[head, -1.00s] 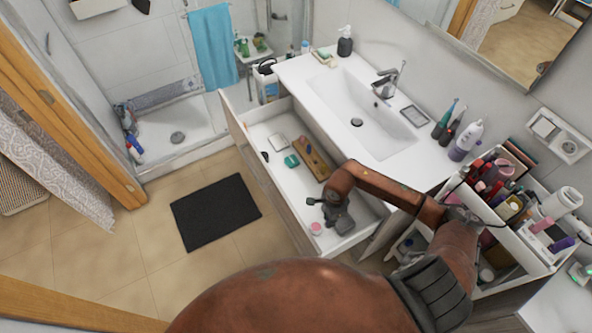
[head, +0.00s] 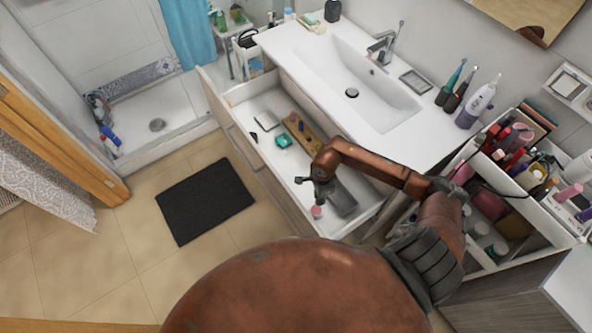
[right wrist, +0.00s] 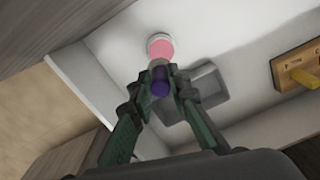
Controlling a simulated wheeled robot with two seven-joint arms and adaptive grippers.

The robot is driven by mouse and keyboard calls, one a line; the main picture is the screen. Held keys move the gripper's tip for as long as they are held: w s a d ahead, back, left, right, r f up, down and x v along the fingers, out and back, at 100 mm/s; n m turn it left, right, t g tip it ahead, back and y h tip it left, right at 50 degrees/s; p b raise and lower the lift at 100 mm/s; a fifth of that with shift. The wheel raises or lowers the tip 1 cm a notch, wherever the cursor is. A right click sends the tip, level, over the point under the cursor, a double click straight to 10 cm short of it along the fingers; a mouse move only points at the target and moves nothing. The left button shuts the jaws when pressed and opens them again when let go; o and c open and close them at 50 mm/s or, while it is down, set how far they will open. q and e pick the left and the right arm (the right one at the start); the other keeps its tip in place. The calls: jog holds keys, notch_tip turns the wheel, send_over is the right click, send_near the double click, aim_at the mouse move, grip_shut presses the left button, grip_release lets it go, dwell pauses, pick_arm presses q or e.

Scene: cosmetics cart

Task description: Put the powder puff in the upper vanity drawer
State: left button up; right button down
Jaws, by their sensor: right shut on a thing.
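The powder puff (head: 317,211) shows as a small pink round pad below my right gripper (head: 319,190). In the right wrist view the pink pad with a pale rim (right wrist: 160,46) lies just past the fingertips, with a purple-ended grey handle (right wrist: 160,80) between them. My right gripper (right wrist: 162,88) is shut on it. The upper vanity drawer (head: 237,95) is pulled open, and the puff is over its near end, inside the walls. I cannot tell whether the pad touches the drawer floor. My left gripper is not in view.
In the drawer are a grey box (head: 343,200), a wooden tray (head: 301,130), a teal item (head: 283,141) and a pale square item (head: 266,121). A crowded cosmetics cart (head: 552,222) stands at the right. The sink (head: 365,85) is behind the drawer.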

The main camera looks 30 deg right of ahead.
jog(key=w+f+b, duration=0.3)
jog(key=w, duration=0.1)
jog(key=w+f+b, duration=0.2)
jog(key=w+b, duration=0.1)
jog(key=w+a+f+b, duration=0.1)
jog(key=w+f+b, duration=0.2)
jog(key=w, duration=0.1)
jog(key=shift+w+a+f, duration=0.1)
jog(key=shift+w+f, duration=0.2)
jog(key=shift+w+f+b, duration=0.1)
jog(key=shift+b, duration=0.25)
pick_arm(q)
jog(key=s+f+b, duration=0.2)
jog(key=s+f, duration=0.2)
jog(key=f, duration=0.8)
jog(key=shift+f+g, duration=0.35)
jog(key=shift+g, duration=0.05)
pick_arm(e)
jog(key=shift+w+f, duration=0.15)
jog(key=shift+f, duration=0.75)
jog(key=shift+w+f, duration=0.15)
jog(key=shift+f, duration=0.75)
pick_arm(q)
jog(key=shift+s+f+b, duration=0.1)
jog(key=shift+b, duration=0.2)
pick_arm(e)
jog(key=shift+f, duration=0.1)
jog(key=shift+f, duration=0.15)
jog(key=c, duration=1.8)
grip_release()
